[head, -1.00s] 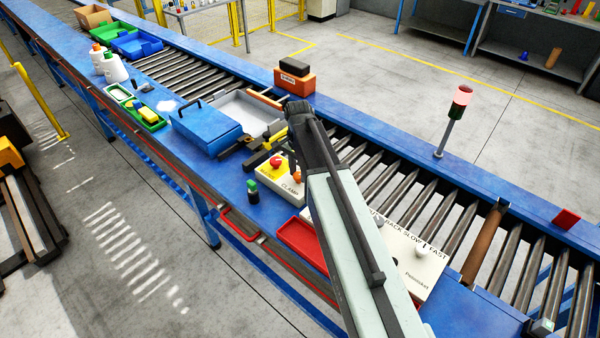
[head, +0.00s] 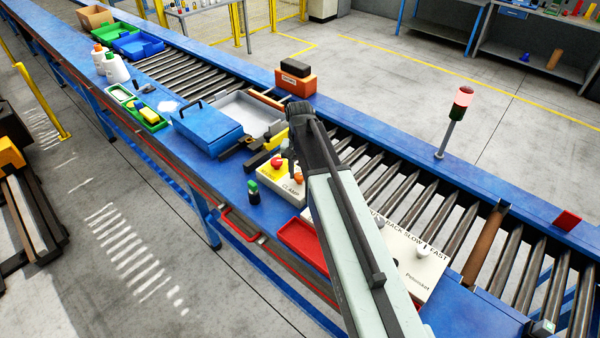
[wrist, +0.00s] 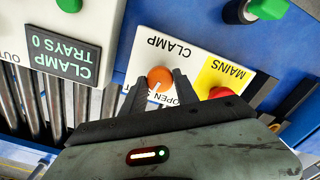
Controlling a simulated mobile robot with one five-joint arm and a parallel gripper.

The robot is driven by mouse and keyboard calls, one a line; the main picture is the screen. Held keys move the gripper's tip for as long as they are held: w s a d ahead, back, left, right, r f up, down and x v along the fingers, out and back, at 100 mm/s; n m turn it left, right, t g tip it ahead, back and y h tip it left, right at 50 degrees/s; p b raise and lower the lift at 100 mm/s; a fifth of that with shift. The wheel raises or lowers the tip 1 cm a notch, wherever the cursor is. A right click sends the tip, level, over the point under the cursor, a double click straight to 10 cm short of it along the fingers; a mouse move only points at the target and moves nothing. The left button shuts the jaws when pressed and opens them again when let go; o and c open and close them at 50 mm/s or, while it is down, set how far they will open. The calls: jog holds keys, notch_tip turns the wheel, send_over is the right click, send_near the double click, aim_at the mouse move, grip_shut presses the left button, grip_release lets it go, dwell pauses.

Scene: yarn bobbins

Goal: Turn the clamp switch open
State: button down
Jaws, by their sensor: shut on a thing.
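The clamp switch is an orange round knob (wrist: 160,78) with a white pointer line, on a white and yellow panel (wrist: 150,48) lettered CLAMP, OPEN and MAINS. In the wrist view my gripper (wrist: 158,82) has one dark finger on each side of the knob, and its jaws are shut on it. The pointer line slants toward the lower left of the picture, and part of the lettering is hidden by a finger. In the head view the orange knob (head: 298,178) shows just below my gripper (head: 293,172), and the panel (head: 278,190) is partly hidden by my arm.
A red mushroom button (wrist: 221,93) sits on the yellow part beside the switch. A green-topped post (head: 253,190), a red tray (head: 304,240) and a blue box (head: 208,128) are near the panel.

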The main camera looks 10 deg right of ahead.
aim_at(300, 175)
jog(key=n, duration=0.5)
jog(key=shift+w, duration=0.1)
jog(key=n, duration=0.6)
jog(key=shift+n, duration=0.3)
dwell(0.3)
jog(key=c, duration=0.9)
grip_release()
notch_tip(300, 175, up, 8)
jog(key=p, duration=0.8)
jog(key=shift+r, duration=0.1)
